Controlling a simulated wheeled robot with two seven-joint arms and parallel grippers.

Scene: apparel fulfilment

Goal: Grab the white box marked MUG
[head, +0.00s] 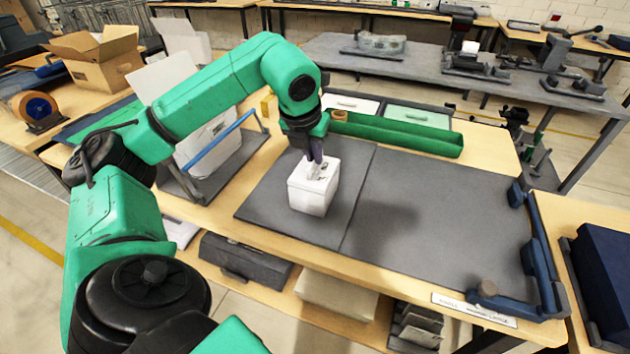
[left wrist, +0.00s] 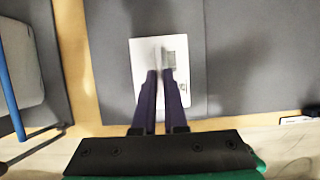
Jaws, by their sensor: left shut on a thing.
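The white box (head: 313,191) stands upright on the grey mat (head: 270,205) in the middle of the table. My left gripper (head: 315,168) points down at the top of the box, its fingers close together. In the left wrist view the two purple fingers (left wrist: 160,72) reach over the white box (left wrist: 146,92), nearly together on its top beside a grey printed patch. They are shut on the box, on some part at its top. The MUG marking is too small to read. My right gripper is not in view.
A green tray (head: 400,132) lies behind the mat. A rack with a blue bar (head: 222,141) stands at the left. A blue corner fixture (head: 540,262) edges the right side. The mat right of the box is clear.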

